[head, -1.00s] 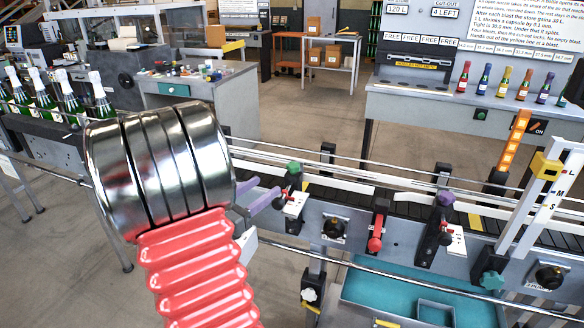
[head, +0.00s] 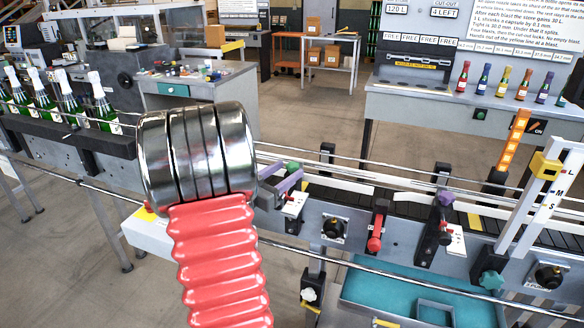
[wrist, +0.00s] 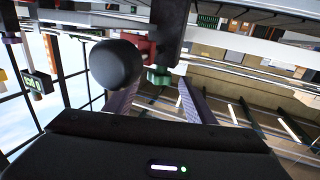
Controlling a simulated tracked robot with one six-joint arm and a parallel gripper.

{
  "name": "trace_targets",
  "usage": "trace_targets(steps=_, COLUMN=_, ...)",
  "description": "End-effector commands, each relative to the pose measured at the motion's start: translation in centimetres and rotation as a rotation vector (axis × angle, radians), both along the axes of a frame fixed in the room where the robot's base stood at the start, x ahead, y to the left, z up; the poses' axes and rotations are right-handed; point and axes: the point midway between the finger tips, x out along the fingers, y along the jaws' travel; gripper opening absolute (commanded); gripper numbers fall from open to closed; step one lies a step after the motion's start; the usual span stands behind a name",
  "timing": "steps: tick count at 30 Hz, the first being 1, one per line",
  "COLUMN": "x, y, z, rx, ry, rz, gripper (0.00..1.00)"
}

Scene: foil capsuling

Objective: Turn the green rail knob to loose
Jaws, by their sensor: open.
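The green rail knob (head: 294,167) stands on a black bracket at the near conveyor rail in the head view, with a white plate (head: 294,204) below it. It also shows in the wrist view as a small green knob (wrist: 159,76) between the fingertips as seen in the picture. My gripper (head: 287,181) is open, its purple fingers beside the knob in the head view; my red sleeve and metal wrist hide part of it. In the wrist view, both fingers of my gripper (wrist: 158,82) are apart with nothing clamped. I cannot tell whether a finger touches the knob.
A black dial (head: 333,228), a red knob (head: 375,243), a purple knob (head: 445,200) and a teal knob (head: 492,280) line the conveyor front. A round black knob (wrist: 116,65) is close to one finger in the wrist view. Bottles (head: 70,100) stand at left.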

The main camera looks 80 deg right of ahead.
Motion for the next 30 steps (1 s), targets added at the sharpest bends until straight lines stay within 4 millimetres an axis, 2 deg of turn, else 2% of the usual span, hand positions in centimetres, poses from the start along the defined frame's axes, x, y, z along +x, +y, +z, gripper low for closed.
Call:
trace_targets(steps=3, x=-0.8, y=-1.6, z=0.0, rx=0.0, ry=0.0, rz=-0.002, gripper=0.5)
trace_targets(steps=7, x=-1.2, y=-2.6, z=0.0, rx=0.0, ry=0.0, rz=-0.001, gripper=0.5)
trace_targets(steps=18, x=-1.3, y=-3.0, z=0.0, rx=0.0, ry=0.0, rz=0.001, gripper=0.5)
trace_targets(steps=30, x=-1.3, y=-3.0, z=0.0, rx=0.0, ry=0.0, rz=0.001, gripper=0.22)
